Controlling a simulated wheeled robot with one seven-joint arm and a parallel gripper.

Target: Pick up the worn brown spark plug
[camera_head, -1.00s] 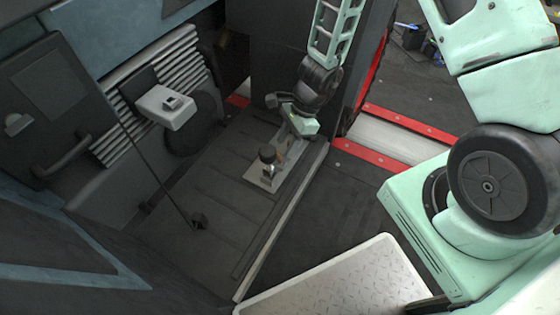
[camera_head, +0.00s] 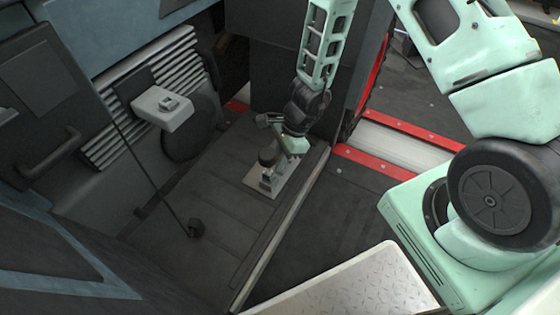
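A small light metal plate (camera_head: 252,181) lies on the dark floor near the middle of the view. A dark round-topped upright piece (camera_head: 267,158) stands on it. My gripper (camera_head: 286,150) is over the plate's far end, just behind and to the right of that piece. My wrist and the mint gripper body hide the fingertips, so I cannot tell whether they are open or touch anything. I cannot clearly make out the worn brown spark plug; the area under my gripper is small and partly covered.
A pale metal rail (camera_head: 262,262) runs along the floor right of the plate. A grey pedal-like block (camera_head: 163,108) sticks out at the left, with a thin dark rod (camera_head: 160,186) below it. A white treaded plate (camera_head: 345,290) lies at the front.

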